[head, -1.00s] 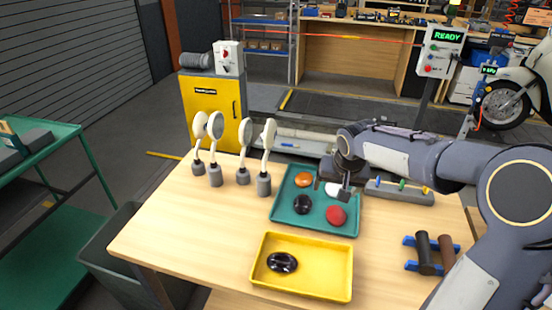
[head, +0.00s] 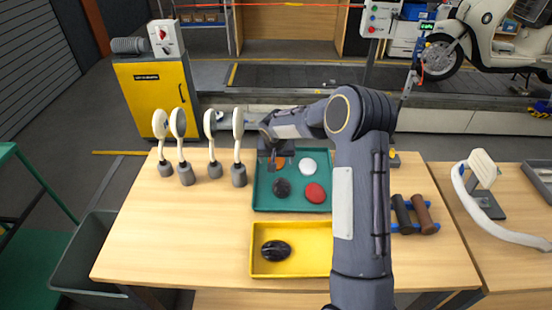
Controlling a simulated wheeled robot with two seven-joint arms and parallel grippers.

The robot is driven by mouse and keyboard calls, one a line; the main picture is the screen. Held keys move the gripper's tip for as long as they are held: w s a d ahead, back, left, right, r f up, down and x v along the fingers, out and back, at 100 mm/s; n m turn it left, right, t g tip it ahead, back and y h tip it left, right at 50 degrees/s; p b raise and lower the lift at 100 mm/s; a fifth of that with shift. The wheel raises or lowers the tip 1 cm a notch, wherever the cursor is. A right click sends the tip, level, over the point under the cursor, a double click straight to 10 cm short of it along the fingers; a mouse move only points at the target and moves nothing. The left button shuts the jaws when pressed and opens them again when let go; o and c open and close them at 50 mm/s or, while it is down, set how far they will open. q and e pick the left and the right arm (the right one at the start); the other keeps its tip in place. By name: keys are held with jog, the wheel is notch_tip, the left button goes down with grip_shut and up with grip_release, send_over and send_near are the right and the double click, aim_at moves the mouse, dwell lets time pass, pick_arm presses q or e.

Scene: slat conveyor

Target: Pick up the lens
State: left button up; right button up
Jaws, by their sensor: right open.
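The teal tray (head: 298,203) stands on the wooden table and holds several rounded lens-like pieces. An orange one (head: 279,162) is at the back left, partly hidden by my gripper. A white one (head: 309,167) is at the back right, a dark one (head: 282,187) at the front left and a red one (head: 315,193) at the front right. My right gripper (head: 271,165) is open above the back left of the tray, by the orange piece. I cannot tell whether it touches that piece. My left gripper is out of view.
A yellow tray (head: 262,267) with a black piece (head: 276,250) lies in front. Several round mirrors (head: 238,125) on stands are left of the teal tray. Two hand grips (head: 420,212) sit on a blue rack at the right. The table's left front is clear.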

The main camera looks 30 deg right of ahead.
jog(key=shift+w+d+f, duration=0.1)
jog(key=shift+w+f, duration=0.05)
jog(key=shift+f, duration=0.25)
jog(key=shift+c, duration=0.2)
jog(key=c, duration=1)
jog(key=shift+r, duration=0.1)
jog(key=shift+r, duration=0.4)
notch_tip(320, 180, up, 2)
jog(key=shift+r+b, duration=0.15)
jog(key=shift+b, duration=0.2)
jog(key=s+r+b, duration=0.1)
jog(key=s+r, duration=0.2)
jog(key=s, duration=0.1)
jog(key=s+a+r+b, duration=0.1)
jog(key=s+r+b, duration=0.1)
jog(key=s, duration=0.3)
jog(key=s+r+b, duration=0.1)
jog(key=s+r, duration=0.3)
jog(key=s, duration=0.1)
jog(key=shift+a+r+b, duration=0.35)
jog(key=shift+r, duration=0.05)
